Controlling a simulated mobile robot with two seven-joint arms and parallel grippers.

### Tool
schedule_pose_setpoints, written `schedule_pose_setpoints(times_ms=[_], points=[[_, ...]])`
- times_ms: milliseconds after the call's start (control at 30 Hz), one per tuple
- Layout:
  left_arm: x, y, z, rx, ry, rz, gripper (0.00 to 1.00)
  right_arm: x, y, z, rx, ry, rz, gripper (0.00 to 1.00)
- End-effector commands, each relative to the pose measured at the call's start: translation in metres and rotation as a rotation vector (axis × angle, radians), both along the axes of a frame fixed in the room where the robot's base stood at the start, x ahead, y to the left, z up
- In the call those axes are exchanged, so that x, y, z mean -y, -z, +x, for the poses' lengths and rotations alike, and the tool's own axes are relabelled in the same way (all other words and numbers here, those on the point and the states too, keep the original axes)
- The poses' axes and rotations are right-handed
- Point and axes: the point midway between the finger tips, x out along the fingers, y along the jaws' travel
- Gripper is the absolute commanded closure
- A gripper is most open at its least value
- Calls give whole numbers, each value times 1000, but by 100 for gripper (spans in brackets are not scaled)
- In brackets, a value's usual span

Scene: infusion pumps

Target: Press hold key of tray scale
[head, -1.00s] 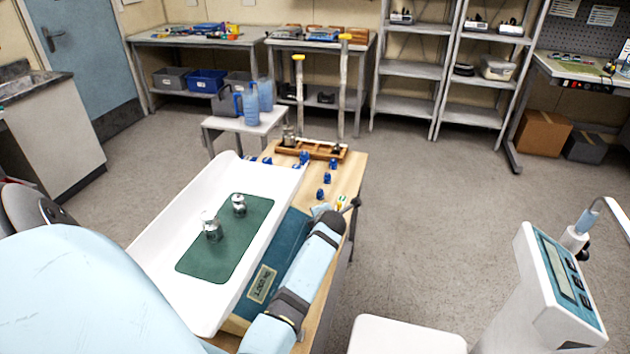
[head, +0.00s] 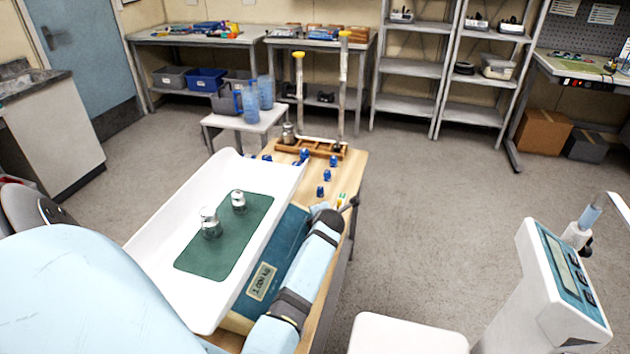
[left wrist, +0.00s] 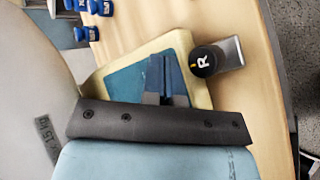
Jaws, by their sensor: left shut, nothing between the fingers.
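The tray scale has a long white tray (head: 150,250) over a teal front panel (head: 292,234) with a display (head: 262,281) that appears to read 1.000 kg. A green mat (head: 222,256) on the tray carries two metal weights (head: 210,223) (head: 238,201). My left arm lies along the panel's right side. Its gripper (left wrist: 165,78) is shut and empty, with its fingertips over the teal panel in the left wrist view; I cannot tell whether they touch. The hold key is not distinguishable. My right gripper is out of view.
Several small blue weights (head: 323,190) stand on the wooden table (head: 348,172) beyond the scale, before a wooden rack (head: 310,150). A white device with a teal panel (head: 565,265) stands at right.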

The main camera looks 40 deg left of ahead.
Motion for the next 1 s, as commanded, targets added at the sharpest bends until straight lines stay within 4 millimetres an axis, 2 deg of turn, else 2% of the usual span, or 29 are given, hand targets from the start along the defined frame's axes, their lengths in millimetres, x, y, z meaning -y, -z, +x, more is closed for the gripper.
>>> schedule_pose_setpoints(times_ms=[700,1000], points=[[-2,5,-1,1,-1,0,100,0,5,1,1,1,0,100],[3,-6,1,1,-1,-2,100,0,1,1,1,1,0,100]])
